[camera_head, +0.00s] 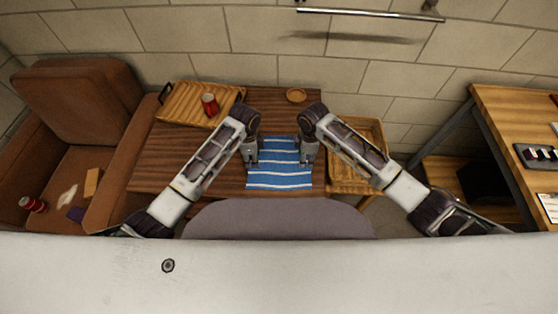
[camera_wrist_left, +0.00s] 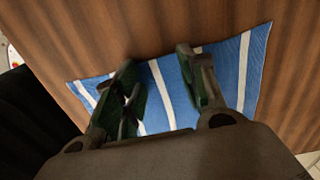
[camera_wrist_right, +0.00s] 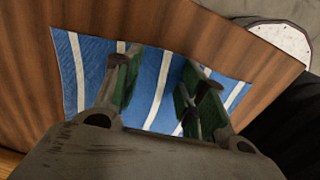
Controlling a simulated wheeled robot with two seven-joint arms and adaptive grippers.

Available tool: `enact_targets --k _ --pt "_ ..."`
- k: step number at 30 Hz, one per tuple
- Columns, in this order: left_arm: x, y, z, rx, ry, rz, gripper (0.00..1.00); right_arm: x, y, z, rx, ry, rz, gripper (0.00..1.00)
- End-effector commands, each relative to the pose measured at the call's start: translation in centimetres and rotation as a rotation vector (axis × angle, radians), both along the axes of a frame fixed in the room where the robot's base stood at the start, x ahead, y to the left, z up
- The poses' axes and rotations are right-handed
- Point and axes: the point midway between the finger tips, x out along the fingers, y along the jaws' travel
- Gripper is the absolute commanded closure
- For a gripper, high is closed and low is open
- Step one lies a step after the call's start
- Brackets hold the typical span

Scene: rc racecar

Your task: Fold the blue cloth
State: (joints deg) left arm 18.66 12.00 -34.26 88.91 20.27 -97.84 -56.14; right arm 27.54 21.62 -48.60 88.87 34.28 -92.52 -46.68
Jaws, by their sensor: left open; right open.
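The blue cloth (camera_head: 280,172) with white stripes lies flat and spread out on the wooden table. My left gripper (camera_head: 252,164) is at the cloth's left edge, pointing down, open and empty. In the left wrist view its fingers (camera_wrist_left: 160,85) are apart above the cloth (camera_wrist_left: 180,95). My right gripper (camera_head: 307,162) is at the cloth's right edge, pointing down, open and empty. In the right wrist view its fingers (camera_wrist_right: 155,75) are apart over the cloth (camera_wrist_right: 92,60). I cannot tell whether the fingertips touch the cloth.
A wooden tray (camera_head: 180,103) with a red can (camera_head: 210,105) stands at the table's back left. A wicker basket (camera_head: 345,178) is right of the cloth. A brown armchair (camera_head: 80,110) stands left, a wooden desk (camera_head: 500,105) right.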

Motion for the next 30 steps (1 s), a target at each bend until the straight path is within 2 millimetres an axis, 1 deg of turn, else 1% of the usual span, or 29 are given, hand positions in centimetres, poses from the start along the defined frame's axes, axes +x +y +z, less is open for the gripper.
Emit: enact_targets --k 11,30 --pt "-0.02 0.03 -0.14 0.001 0.001 0.000 0.59 -0.05 -0.01 -0.13 0.000 0.001 0.000 0.59" --pt "-0.09 0.05 -0.39 0.002 0.003 0.000 0.99 -0.10 -0.05 -0.35 -0.002 0.003 0.000 0.99"
